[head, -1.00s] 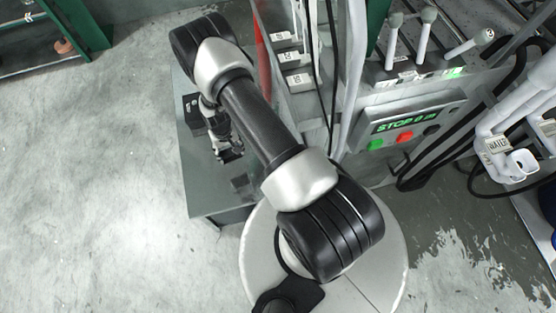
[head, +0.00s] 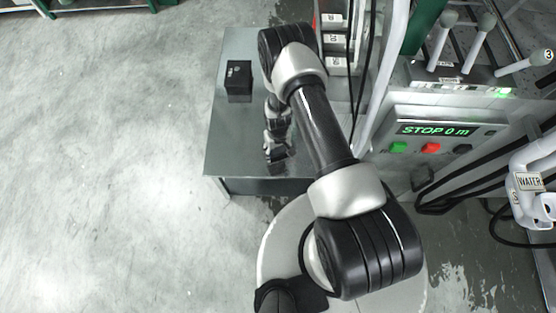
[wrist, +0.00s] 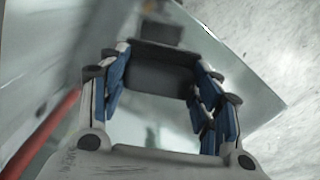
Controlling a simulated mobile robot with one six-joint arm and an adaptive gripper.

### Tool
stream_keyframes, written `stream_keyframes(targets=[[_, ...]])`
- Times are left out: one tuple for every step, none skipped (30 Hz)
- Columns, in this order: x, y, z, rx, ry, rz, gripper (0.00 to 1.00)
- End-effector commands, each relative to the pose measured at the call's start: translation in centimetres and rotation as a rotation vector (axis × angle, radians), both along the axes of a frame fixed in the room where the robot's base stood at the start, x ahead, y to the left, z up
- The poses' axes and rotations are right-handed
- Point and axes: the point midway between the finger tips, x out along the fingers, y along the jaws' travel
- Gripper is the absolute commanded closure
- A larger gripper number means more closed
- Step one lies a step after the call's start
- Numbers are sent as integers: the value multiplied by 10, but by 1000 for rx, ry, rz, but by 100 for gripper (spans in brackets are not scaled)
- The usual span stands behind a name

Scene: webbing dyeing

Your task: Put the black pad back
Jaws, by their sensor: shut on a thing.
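My gripper (wrist: 162,88) is shut on the black pad (wrist: 160,72), a dark flat block held across between the blue-lined fingers in the wrist view. In the head view my gripper (head: 276,150) hangs over the right part of a grey metal table (head: 222,150), near its front edge. The pad looks like a small dark shape at the fingertips there. Whether it touches the table I cannot tell. A black box (head: 239,80) stands on the table, behind and left of my gripper; a dark block beyond the pad in the wrist view is probably this box.
A machine with a control panel (head: 432,135) reading STOP 0 m and several levers stands right of the table. White pipes, one with a WATER label (head: 529,182), are at the far right. The concrete floor (head: 100,180) at the left is clear.

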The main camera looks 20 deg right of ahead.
Motion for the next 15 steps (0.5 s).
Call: stream_keyframes(targets=[[0, 0, -13, 0, 0, 0, 68], [0, 0, -17, 0, 0, 0, 68], [0, 0, -22, 0, 0, 0, 68], [0, 0, -24, 0, -1, 0, 68], [1, 0, -26, 0, -1, 0, 68], [1, 0, -27, 0, -1, 0, 68], [1, 0, -29, 0, -1, 0, 68], [1, 0, -30, 0, -1, 0, 68], [0, 0, -33, 0, 0, 0, 68], [0, 0, -36, 0, 0, 0, 68], [0, 0, -41, 0, 0, 0, 68], [0, 0, -47, 0, 0, -1, 68], [0, 0, -52, 0, 1, -1, 68], [0, 0, -58, 0, 1, -1, 68], [0, 0, -64, 0, 0, 0, 68]])
